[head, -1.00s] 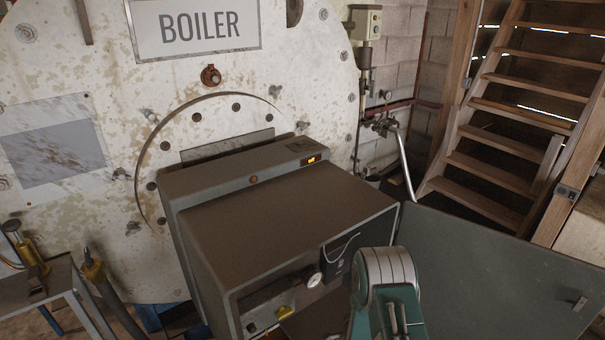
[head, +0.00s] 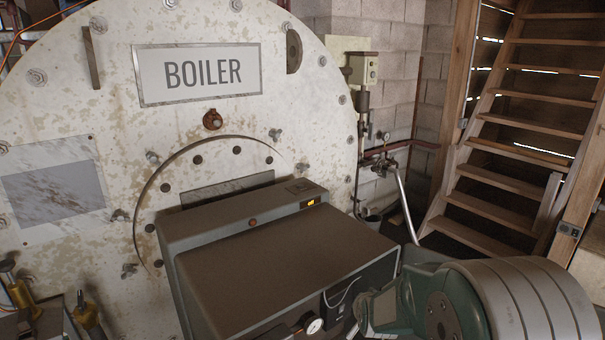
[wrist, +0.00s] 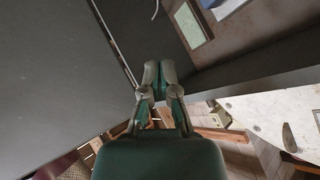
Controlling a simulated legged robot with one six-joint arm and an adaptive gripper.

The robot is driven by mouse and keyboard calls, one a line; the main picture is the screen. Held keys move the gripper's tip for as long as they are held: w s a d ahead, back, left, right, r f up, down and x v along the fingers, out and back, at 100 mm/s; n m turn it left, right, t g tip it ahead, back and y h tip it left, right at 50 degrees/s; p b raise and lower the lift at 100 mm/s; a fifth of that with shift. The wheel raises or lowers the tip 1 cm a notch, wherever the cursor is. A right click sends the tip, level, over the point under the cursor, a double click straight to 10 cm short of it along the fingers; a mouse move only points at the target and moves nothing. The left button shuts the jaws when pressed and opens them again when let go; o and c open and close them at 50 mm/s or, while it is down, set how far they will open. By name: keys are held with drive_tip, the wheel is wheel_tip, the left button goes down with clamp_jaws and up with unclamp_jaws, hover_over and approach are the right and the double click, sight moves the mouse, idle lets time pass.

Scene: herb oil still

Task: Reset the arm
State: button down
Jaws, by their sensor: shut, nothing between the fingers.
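My gripper (wrist: 160,78) shows in the wrist view with its two green and grey fingers together and nothing between them. In the head view my green and grey arm fills the bottom right corner, close to the camera. It covers part of the burner box's right side; I cannot clearly make out the fingers there. In the wrist view a dark flat panel (wrist: 60,75) lies to the left of the fingers, and a dark beam-like edge (wrist: 260,85) runs to their right. I cannot tell whether the fingers touch either.
A grey-brown burner box (head: 285,255) with a lit orange display juts from the white boiler (head: 100,215). A dial gauge (head: 314,325) sits low on its front. Wooden stairs (head: 525,105) rise at the right. Yellow-topped fittings (head: 22,293) stand at the lower left.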

drive_tip(key=s+r+n+g, duration=0.1)
drive_tip(key=s+r, duration=0.4)
drive_tip(key=s, duration=0.5)
drive_tip(key=s+r+n+g, duration=0.2)
drive_tip(key=s+r, duration=0.3)
drive_tip(key=s, duration=0.6)
drive_tip(key=s+d+r+n+g, duration=0.1)
drive_tip(key=s+r+n, duration=0.3)
drive_tip(key=s, duration=0.7)
drive_tip(key=shift+s+r+g, duration=0.2)
drive_tip(key=shift+r+g, duration=0.2)
drive_tip(key=shift+r, duration=0.2)
